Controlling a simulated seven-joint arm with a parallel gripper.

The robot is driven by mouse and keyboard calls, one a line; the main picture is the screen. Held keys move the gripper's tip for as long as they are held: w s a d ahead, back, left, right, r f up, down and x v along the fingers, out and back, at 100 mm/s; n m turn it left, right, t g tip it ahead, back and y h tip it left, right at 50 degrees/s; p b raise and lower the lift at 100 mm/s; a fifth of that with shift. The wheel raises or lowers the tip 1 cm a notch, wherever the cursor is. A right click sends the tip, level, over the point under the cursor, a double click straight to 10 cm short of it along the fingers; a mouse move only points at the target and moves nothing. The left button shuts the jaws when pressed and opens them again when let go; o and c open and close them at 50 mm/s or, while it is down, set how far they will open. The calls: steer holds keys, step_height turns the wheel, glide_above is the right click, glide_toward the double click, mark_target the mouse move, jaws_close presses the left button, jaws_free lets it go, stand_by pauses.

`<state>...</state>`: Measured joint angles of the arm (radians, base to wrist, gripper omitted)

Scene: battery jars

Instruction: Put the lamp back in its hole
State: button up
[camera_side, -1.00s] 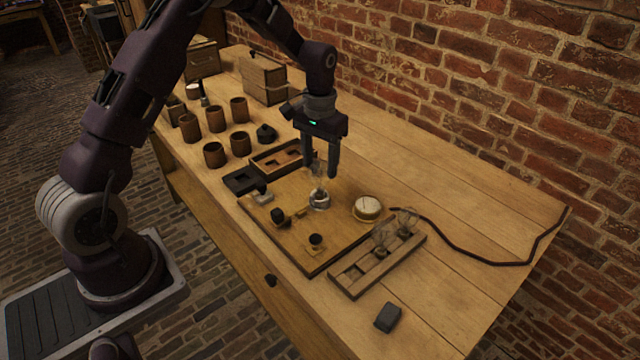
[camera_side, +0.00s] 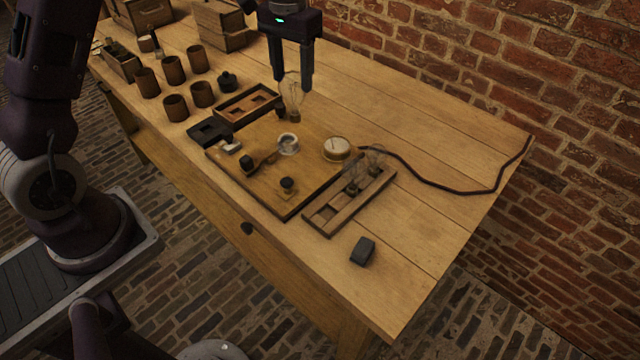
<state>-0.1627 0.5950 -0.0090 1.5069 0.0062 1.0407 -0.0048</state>
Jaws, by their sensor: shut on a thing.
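My gripper (camera_side: 292,85) is shut on a clear glass lamp (camera_side: 293,98) and holds it upright by its bulb, above the back of the wooden board. On the board (camera_side: 240,165), a round pale lamp socket (camera_side: 288,144) stands empty below the lamp. A long wooden rack (camera_side: 340,211) lies at the right of the board. Two clear lamps, a nearer one (camera_side: 353,183) and a farther one (camera_side: 376,158), stand in its holes. The hole at its near end (camera_side: 324,213) looks empty.
A round white-faced gauge (camera_side: 337,148) sits by the board's right edge, with a dark cable (camera_side: 430,182) running right. Several brown cups (camera_side: 173,70), a two-compartment tray (camera_side: 247,104) and boxes stand at left. A dark block (camera_side: 363,250) lies in front.

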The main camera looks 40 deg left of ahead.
steer(key=s+d+f+m, duration=0.15)
steer(key=s+d, duration=0.25)
steer(key=d, duration=0.4)
steer(key=s+d+m, duration=0.2)
steer(key=s+d, duration=0.1)
steer(key=d, duration=0.5)
step_height(320, 180, down, 10)
steer(key=shift+s+d+f, duration=0.15)
steer(key=shift+s+d, duration=0.15)
steer(key=shift+d, duration=0.05)
steer(key=shift+f+m, duration=0.15)
steer(key=shift+m, duration=0.1)
steer(key=o, duration=1.6)
steer(key=shift+c, duration=0.2)
